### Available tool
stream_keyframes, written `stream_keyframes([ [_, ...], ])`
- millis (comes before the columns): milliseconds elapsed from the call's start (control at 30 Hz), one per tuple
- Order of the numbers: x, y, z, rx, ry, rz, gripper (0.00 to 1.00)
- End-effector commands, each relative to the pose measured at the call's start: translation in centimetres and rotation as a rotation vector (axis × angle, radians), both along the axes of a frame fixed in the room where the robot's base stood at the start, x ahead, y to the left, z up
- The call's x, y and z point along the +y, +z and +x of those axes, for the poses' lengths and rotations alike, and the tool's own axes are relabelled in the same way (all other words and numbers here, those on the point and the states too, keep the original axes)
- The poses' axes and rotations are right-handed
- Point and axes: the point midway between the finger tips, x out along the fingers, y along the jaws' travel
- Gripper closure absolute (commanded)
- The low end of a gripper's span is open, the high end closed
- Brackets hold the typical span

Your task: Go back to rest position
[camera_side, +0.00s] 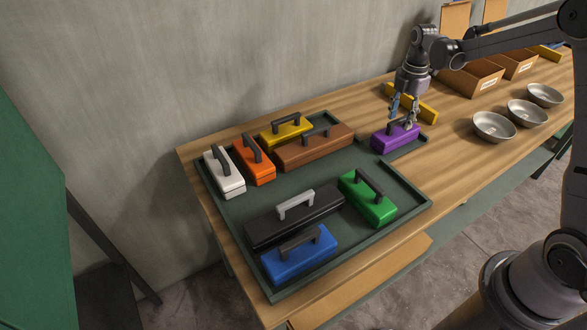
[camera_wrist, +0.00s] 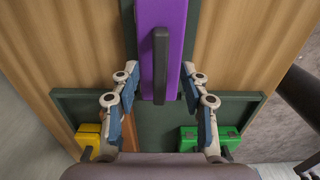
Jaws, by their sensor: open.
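My gripper (camera_side: 403,108) hangs open over the purple block (camera_side: 395,139), which has a dark handle and sits on the narrow extension at the right of the green tray (camera_side: 420,199). In the wrist view, the purple block (camera_wrist: 162,60) lies ahead of and between the open fingers of my gripper (camera_wrist: 160,108), its handle running lengthwise. The fingers appear spread on both sides of the handle. I cannot tell whether they touch the block.
The tray holds white (camera_side: 224,173), orange (camera_side: 254,161), yellow (camera_side: 286,133), brown (camera_side: 314,150), black (camera_side: 290,222), blue (camera_side: 300,257) and green (camera_side: 367,200) handled blocks. A yellow piece (camera_side: 420,107) lies behind my gripper. Metal bowls (camera_side: 494,127) and cardboard boxes (camera_side: 472,80) stand to the right.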

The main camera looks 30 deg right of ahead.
Motion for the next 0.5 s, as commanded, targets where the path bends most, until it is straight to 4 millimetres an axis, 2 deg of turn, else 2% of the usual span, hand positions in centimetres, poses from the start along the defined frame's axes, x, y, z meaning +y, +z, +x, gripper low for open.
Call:
stream_keyframes([
  [167,0.0,0.8,0.0,0.000,0.000,0.000,0.55],
  [500,0.0,5.1,0.0,0.000,0.000,0.000,0.55],
])
